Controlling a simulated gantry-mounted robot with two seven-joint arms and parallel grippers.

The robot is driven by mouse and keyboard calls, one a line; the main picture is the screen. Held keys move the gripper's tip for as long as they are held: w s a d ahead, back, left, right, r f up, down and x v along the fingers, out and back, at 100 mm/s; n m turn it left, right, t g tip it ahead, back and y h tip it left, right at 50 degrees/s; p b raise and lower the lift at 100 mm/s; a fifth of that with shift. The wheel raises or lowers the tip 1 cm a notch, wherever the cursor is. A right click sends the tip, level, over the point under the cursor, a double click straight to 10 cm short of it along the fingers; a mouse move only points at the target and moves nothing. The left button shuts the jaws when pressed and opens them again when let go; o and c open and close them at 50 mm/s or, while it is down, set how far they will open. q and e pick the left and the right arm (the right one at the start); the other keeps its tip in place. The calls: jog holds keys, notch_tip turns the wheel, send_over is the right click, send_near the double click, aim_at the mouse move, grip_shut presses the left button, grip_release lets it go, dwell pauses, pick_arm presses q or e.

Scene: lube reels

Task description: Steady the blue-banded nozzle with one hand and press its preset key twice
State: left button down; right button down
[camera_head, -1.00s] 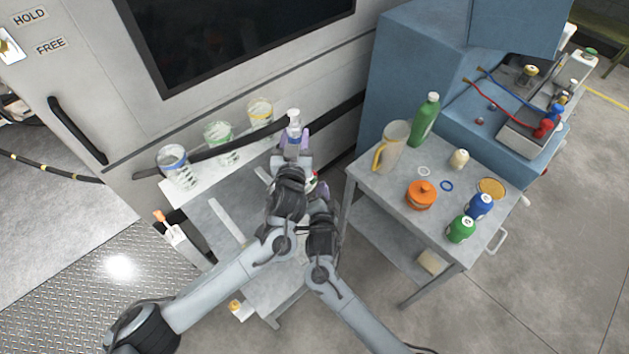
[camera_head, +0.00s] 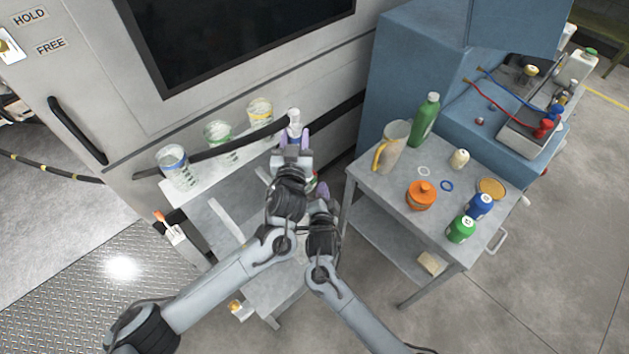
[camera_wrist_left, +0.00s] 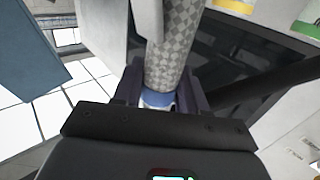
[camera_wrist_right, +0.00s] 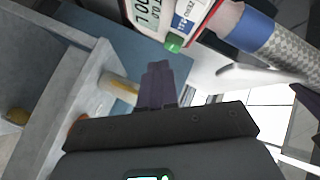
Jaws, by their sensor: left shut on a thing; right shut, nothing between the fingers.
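The blue-banded nozzle shows in the right wrist view, with its blue band (camera_wrist_right: 250,28), patterned hose (camera_wrist_right: 292,52), red-edged display body (camera_wrist_right: 205,18) and green key (camera_wrist_right: 174,42). My left gripper (camera_head: 293,137) is shut on it near the band. In the left wrist view the fingers flank the blue band (camera_wrist_left: 158,98), below the patterned hose (camera_wrist_left: 182,40). My right gripper (camera_wrist_right: 158,68) is shut and empty. Its fingertips look close to the green key, with a small gap in the picture. My wrist hides most of the nozzle in the head view.
Three banded containers, blue (camera_head: 176,167), green (camera_head: 219,139) and yellow (camera_head: 260,112), stand in a row along the machine. A cart (camera_head: 395,192) at right holds a jug (camera_head: 392,147), a green bottle (camera_head: 425,120) and an orange pot (camera_head: 421,195). The floor beyond is open.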

jog(key=shift+w, duration=0.1)
jog(key=shift+w+a, duration=0.25)
jog(key=shift+w+a, duration=0.3)
jog(key=shift+w, duration=0.1)
dwell(0.9)
jog(key=shift+s+d, duration=0.1)
dwell(0.3)
jog(key=shift+s+d, duration=0.5)
jog(key=shift+s, duration=0.15)
jog(key=shift+w+a, duration=0.5)
jog(key=shift+w, duration=0.15)
dwell(1.8)
jog(key=shift+s+d, duration=0.45)
jog(key=shift+s, duration=0.2)
jog(key=shift+s+d, duration=0.1)
jog(key=shift+s+d, duration=0.75)
jog(key=shift+s, duration=0.2)
jog(key=shift+s+d, duration=0.7)
jog(key=shift+s, duration=0.25)
